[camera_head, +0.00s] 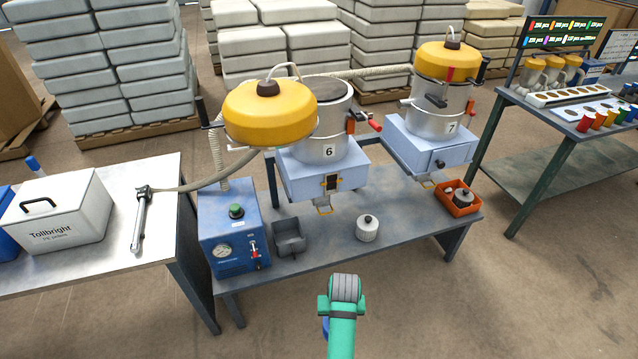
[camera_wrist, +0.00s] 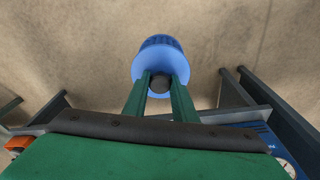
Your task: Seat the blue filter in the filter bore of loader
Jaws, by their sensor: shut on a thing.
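The blue filter (camera_wrist: 160,58) hangs in the wrist view with its dark knob between the two green fingers of my gripper (camera_wrist: 160,84), which is shut on the knob. In the head view only a sliver of blue (camera_head: 325,326) shows beside my green arm, and the fingers are hidden there. Loader 6 (camera_head: 318,148) stands on the bench with its yellow lid (camera_head: 268,112) swung off to the left, so its round dark top (camera_head: 325,88) shows. Loader 7 (camera_head: 438,123) has its yellow lid (camera_head: 446,60) on. The filter is in front of the bench, apart from both loaders.
A pale filter (camera_head: 367,230) with a dark knob stands on the bench (camera_head: 335,252). An orange bin (camera_head: 452,206) at right holds another knobbed part. A grey bin (camera_head: 290,240) and a blue gauge box (camera_head: 235,228) stand at left. A hose (camera_head: 205,183) runs left of loader 6.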

